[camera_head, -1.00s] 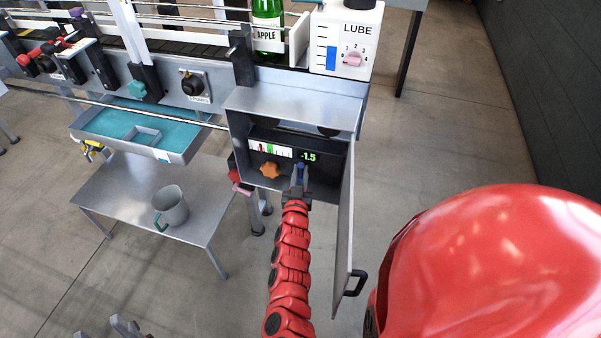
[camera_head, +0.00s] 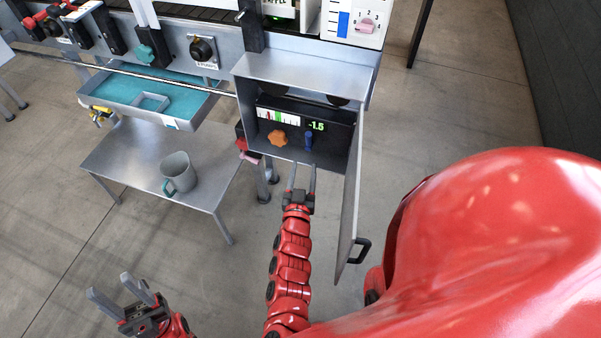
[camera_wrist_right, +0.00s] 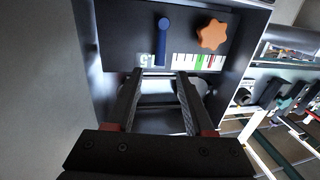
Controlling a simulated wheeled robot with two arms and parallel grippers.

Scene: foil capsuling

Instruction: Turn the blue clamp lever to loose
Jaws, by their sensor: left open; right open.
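The blue clamp lever (camera_head: 308,141) stands upright on the dark panel inside the open metal box, right of an orange star knob (camera_head: 277,138) and below a green "-1.5" readout (camera_head: 316,126). It also shows in the right wrist view (camera_wrist_right: 162,40), beyond the fingertips. My right gripper (camera_head: 301,168) is open and empty at the box's front, a little short of the lever and apart from it. Its two fingers (camera_wrist_right: 160,74) also show in the wrist view. My left gripper (camera_head: 107,284) is open and empty at lower left, far from the box.
The box door (camera_head: 350,212) hangs open on the right, close beside my right arm. A low metal table (camera_head: 134,157) with a grey mug (camera_head: 177,172) stands left of the box. A teal-lined tray (camera_head: 190,108) hangs above it. The floor between my grippers is clear.

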